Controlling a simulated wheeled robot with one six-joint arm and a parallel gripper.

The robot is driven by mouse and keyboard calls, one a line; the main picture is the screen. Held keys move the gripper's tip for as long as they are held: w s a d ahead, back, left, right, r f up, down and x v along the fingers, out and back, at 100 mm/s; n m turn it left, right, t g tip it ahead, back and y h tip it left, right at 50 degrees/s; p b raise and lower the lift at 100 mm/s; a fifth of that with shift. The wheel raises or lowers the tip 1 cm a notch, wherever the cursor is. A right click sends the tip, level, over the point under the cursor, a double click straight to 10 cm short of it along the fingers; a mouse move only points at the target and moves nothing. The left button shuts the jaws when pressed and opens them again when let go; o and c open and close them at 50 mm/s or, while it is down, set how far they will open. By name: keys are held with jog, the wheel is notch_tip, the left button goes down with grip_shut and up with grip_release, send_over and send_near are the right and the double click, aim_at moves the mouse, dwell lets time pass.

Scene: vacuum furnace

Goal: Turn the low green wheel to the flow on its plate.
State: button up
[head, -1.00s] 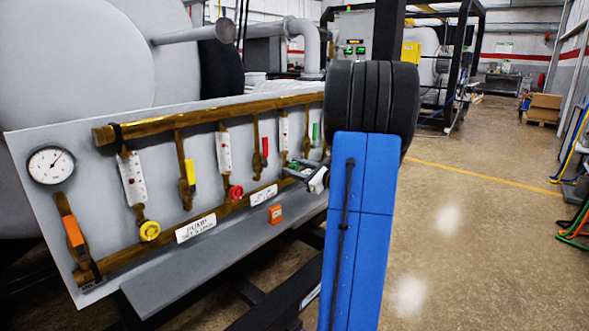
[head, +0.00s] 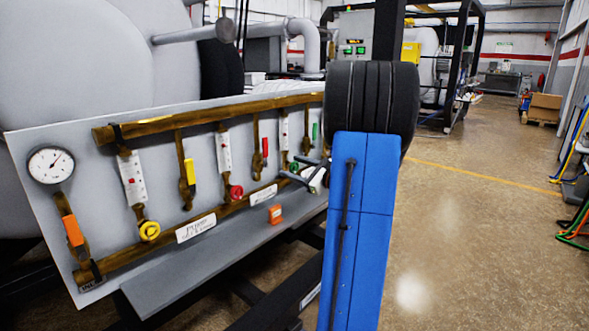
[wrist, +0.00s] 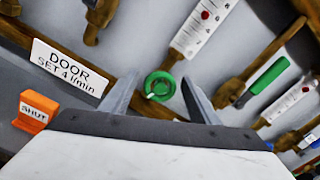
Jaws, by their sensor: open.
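The low green wheel (wrist: 160,86) sits in the wrist view at the foot of a white flow tube (wrist: 203,28) with a red float. My gripper (wrist: 158,82) is open, one finger on each side of the wheel in that view; I cannot tell whether they touch it. The plate (wrist: 68,68) reads "DOOR SET 4 l/min". In the head view my gripper (head: 304,168) is small at the panel's right part, close to the green wheel (head: 294,166).
A yellow wheel (head: 149,230) and a red wheel (head: 236,192) sit lower left along the brass pipe. An orange "SHUT" block (wrist: 34,111) stands on the ledge. A green-handled lever (wrist: 267,76) is right of the wheel. A gauge (head: 51,165) is far left.

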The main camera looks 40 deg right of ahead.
jog(key=s+d, duration=0.1)
jog(key=s, duration=1.6)
jog(key=shift+s+d, duration=0.2)
